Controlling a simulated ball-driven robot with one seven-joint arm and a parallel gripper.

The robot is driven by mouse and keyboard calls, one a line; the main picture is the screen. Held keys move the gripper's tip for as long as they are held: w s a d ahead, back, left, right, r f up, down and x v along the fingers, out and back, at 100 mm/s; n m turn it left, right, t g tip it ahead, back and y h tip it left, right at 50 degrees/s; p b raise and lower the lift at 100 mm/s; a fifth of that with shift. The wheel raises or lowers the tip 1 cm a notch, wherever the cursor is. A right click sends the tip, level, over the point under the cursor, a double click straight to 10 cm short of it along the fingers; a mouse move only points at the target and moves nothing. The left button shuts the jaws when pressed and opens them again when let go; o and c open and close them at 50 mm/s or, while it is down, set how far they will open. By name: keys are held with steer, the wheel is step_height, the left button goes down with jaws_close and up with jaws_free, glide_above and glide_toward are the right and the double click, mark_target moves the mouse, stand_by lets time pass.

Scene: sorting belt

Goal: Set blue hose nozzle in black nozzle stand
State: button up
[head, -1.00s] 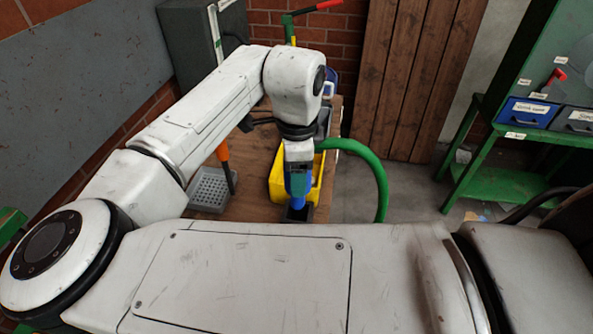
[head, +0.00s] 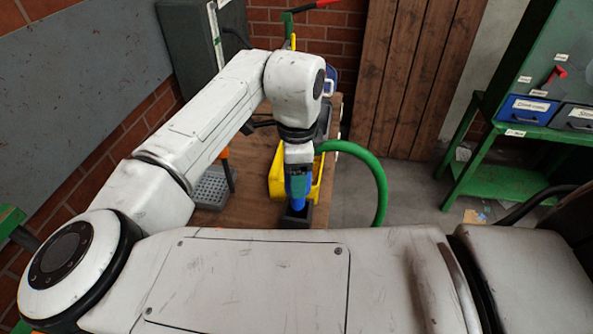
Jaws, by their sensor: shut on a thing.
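The blue hose nozzle (head: 298,189) hangs nose down below my gripper (head: 299,172), which is shut on it. The green hose (head: 376,178) runs from the nozzle's upper end, curving right and down. The nozzle's lower end is at the mouth of the black nozzle stand (head: 296,218), a dark square block on the wooden table. The tip is hidden by the stand's rim, so it appears to be inside the opening. I cannot tell how deep it sits. My own body covers the near edge of the table.
A yellow bin (head: 317,181) stands just behind the nozzle. A grey perforated tray (head: 210,188) with an orange-handled tool is to the left on the table (head: 251,207). A green shelf (head: 520,160) with a blue bin (head: 526,109) stands at the far right.

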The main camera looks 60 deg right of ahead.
steer(key=shift+f+b, duration=0.55)
steer(key=shift+f, duration=0.65)
steer(key=shift+f, duration=0.1)
steer(key=shift+f+b, duration=0.8)
steer(key=shift+f, duration=0.4)
steer(key=shift+f, duration=0.15)
steer(key=shift+f+b, duration=0.4)
steer(key=shift+f, duration=0.2)
steer(key=shift+f+b, duration=0.3)
steer(key=shift+f, duration=0.3)
steer(key=o, duration=1)
steer(key=shift+c, duration=0.2)
